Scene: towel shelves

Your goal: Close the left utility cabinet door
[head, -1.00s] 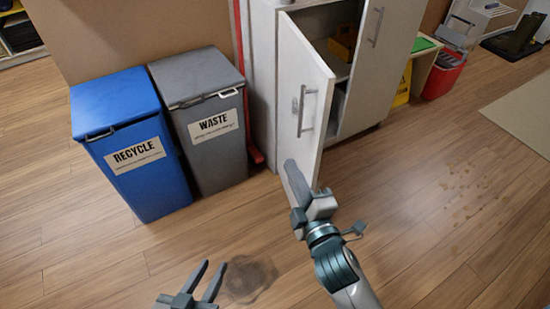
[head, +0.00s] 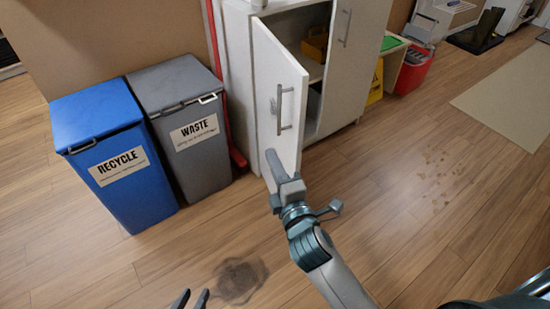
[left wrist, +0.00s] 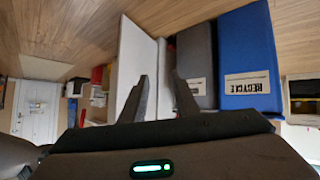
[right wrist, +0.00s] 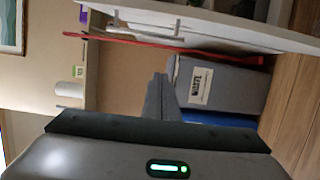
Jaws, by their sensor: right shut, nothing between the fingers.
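The left utility cabinet door (head: 265,75) stands ajar, swung out toward me, with a grey bar handle (head: 281,112) and its free edge to the right. My right gripper (head: 270,160) is shut and empty. Its fingertips overlap the door's lower part in the head view; I cannot tell if they touch it. In the right wrist view the door (right wrist: 245,28) spans the top, beyond the shut fingers (right wrist: 158,98). My left gripper (head: 190,300) is open and empty at the bottom edge of the head view. Its fingers are apart in the left wrist view (left wrist: 160,95), with the door (left wrist: 134,55) beyond.
A blue recycle bin (head: 120,170) and a grey waste bin (head: 190,140) stand left of the cabinet. A red caddy (head: 412,72) stands at right.

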